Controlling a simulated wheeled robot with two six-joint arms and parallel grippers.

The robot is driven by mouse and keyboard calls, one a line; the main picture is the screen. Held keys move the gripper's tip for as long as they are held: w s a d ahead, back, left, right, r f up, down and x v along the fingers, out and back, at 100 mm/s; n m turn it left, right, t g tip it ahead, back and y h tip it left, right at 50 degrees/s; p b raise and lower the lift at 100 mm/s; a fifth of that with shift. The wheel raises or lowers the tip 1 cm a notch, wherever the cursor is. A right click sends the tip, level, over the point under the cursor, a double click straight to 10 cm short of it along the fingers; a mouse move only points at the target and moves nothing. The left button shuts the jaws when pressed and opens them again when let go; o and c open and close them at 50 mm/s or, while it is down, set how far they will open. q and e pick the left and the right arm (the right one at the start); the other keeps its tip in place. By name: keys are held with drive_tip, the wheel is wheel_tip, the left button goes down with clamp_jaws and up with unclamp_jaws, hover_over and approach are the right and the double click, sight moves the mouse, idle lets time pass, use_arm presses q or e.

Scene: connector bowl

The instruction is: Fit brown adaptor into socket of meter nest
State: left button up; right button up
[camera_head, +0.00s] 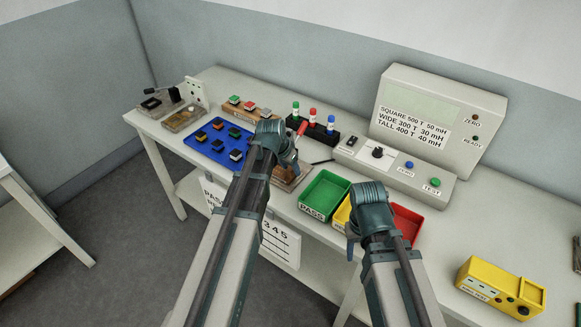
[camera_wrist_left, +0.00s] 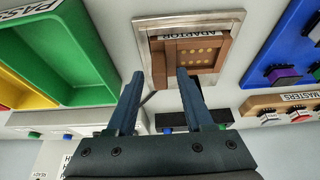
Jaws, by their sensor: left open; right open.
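The brown adaptor (camera_wrist_left: 196,55), a block with rows of gold contacts, lies in a metal-framed holder (camera_wrist_left: 143,40) labelled ADAPTOR in the left wrist view. In the head view this brown area (camera_head: 291,178) is partly hidden behind my left arm. My left gripper (camera_wrist_left: 160,74) is open, its two fingers pointing at the near edge of the adaptor, with nothing held. In the head view my left gripper (camera_head: 290,158) is over the holder. My right gripper (camera_head: 352,248) is open and empty near the bins. The meter (camera_head: 437,115) stands at the back; its nest socket is not clearly distinguishable.
A green PASS bin (camera_head: 324,190), a yellow bin (camera_head: 342,213) and a red bin (camera_head: 407,224) line the front edge. A blue tray (camera_head: 205,150) with several coloured parts lies left. A black rack (camera_head: 318,130) stands behind; a yellow box (camera_head: 500,286) is at right.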

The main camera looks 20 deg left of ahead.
use_arm(q)
drive_tip(key=p+v, duration=1)
drive_tip(key=v, duration=0.1)
drive_tip(key=s+d+g+y, duration=0.1)
drive_tip(key=s+d+g, duration=0.1)
drive_tip(key=s+d, duration=0.5)
drive_tip(key=s+d+f+g+y, duration=0.1)
drive_tip(key=s+d+g+y, duration=0.1)
drive_tip(key=s+d, duration=0.6)
drive_tip(key=s, duration=0.5)
drive_tip(key=shift+g, duration=0.4)
drive_tip(key=shift+w, duration=0.1)
drive_tip(key=shift+f+b, duration=0.8)
drive_tip(key=shift+f, duration=0.05)
